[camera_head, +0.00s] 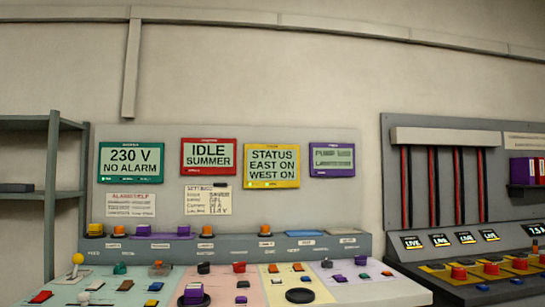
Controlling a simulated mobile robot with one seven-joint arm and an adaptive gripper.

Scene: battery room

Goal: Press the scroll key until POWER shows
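Four framed displays hang on a grey panel. The green one (131,163) reads "230 V NO ALARM". The red one (209,157) reads "IDLE SUMMER". The yellow one (272,166) reads "STATUS EAST ON WEST ON". The purple one (332,159) is dim, and its text is too small to read surely. No display clearly shows POWER. Below is a console with pink, cream and lilac sections and several coloured keys, among them a large purple key (193,296) and a black round knob (299,296). Key labels are too small to read, so I cannot tell which is the scroll key. My gripper is not in view.
A yellow-topped lever (77,260) stands at the console's left. Grey shelves (50,190) stand at far left. At right, a second panel (393,170) has red and black cables and "LIVE" signs (413,242) above red knobs. The air before the displays looks clear.

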